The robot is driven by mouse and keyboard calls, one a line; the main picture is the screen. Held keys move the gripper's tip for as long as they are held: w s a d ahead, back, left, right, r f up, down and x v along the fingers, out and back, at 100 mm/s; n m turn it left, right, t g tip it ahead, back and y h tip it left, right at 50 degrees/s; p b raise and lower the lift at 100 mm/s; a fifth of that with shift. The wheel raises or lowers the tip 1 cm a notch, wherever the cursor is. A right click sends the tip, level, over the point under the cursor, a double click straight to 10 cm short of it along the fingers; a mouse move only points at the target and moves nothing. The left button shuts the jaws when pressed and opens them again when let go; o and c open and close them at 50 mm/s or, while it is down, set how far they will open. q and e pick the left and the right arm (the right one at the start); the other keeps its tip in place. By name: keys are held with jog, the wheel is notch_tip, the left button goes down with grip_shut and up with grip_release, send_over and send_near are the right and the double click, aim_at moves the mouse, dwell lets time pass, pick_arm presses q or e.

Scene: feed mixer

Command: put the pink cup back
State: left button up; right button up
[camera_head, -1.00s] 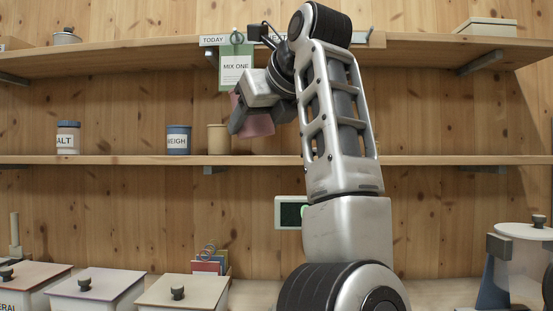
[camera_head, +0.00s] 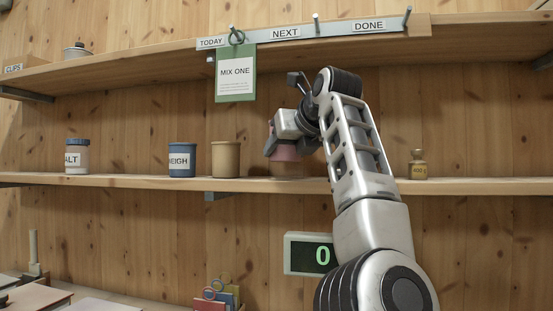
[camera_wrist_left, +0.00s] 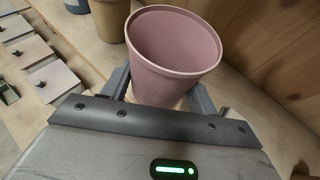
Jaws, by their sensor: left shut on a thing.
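The pink cup (camera_head: 288,151) is between the fingers of my left gripper (camera_head: 274,146), just above or on the lower shelf (camera_head: 460,185), to the right of a tan cup. I cannot tell whether its base touches the board. In the left wrist view the pink cup (camera_wrist_left: 176,45) is open-topped, looks empty, and has a finger of my left gripper (camera_wrist_left: 160,95) on each side. My left gripper is shut on it. My right gripper is not in view.
A tan cup (camera_head: 226,159), a blue WEIGH cup (camera_head: 182,160) and a SALT jar (camera_head: 77,157) stand left on the shelf. The green MIX ONE card (camera_head: 236,80) hangs above. A display (camera_head: 310,254) reads 0.

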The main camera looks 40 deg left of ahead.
aim_at(276, 151)
pick_arm(q)
jog(key=w+a, duration=0.1)
jog(key=a+p, duration=0.1)
jog(key=a, duration=0.1)
jog(key=w+a, duration=0.1)
jog(key=a, duration=0.1)
jog(key=shift+w+a, duration=0.25)
jog(key=shift+w, duration=0.1)
jog(key=shift+w+a+f, duration=0.15)
jog(key=shift+a+f, duration=0.05)
jog(key=shift+a, duration=0.1)
jog(key=shift+f, duration=1.55)
jog(key=shift+f, duration=0.25)
jog(key=o, duration=1)
jog(key=shift+o, duration=0.2)
jog(key=shift+r, duration=0.2)
jog(key=shift+d+r, duration=0.1)
jog(key=shift+d, duration=0.15)
jog(key=b+v, duration=0.1)
jog(key=v, duration=1)
jog(key=shift+s+d+r, duration=0.2)
jog(key=shift+s, duration=0.1)
